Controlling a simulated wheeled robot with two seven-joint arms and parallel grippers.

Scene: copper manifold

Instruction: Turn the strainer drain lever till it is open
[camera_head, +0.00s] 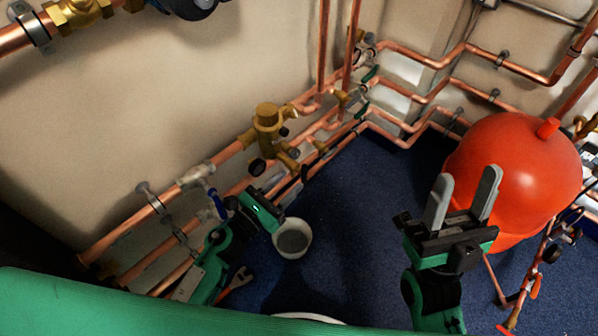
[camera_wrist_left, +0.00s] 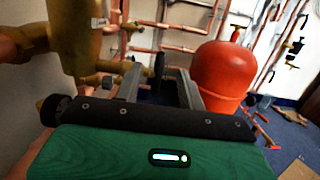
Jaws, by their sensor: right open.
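The brass strainer (camera_head: 267,122) sits on the copper pipework along the left wall, with a brass branch (camera_head: 287,153) low on its right side. In the left wrist view its brass body (camera_wrist_left: 75,35) fills the upper left, close to my left gripper (camera_wrist_left: 158,80). That gripper's fingers are apart. A dark handle-like part (camera_wrist_left: 158,63) shows in line with the gap, and I cannot tell whether it is the drain lever. In the head view my left gripper (camera_head: 282,191) is just below the strainer. My right gripper (camera_head: 464,182) is open and empty, in front of the red tank.
A white bucket (camera_head: 305,246) stands on the blue floor near my left gripper. A blue-handled valve (camera_head: 217,203) is on the pipe to its left. The red tank (camera_head: 515,160) stands at right. Copper pipes line both walls; the middle floor (camera_head: 365,215) is clear.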

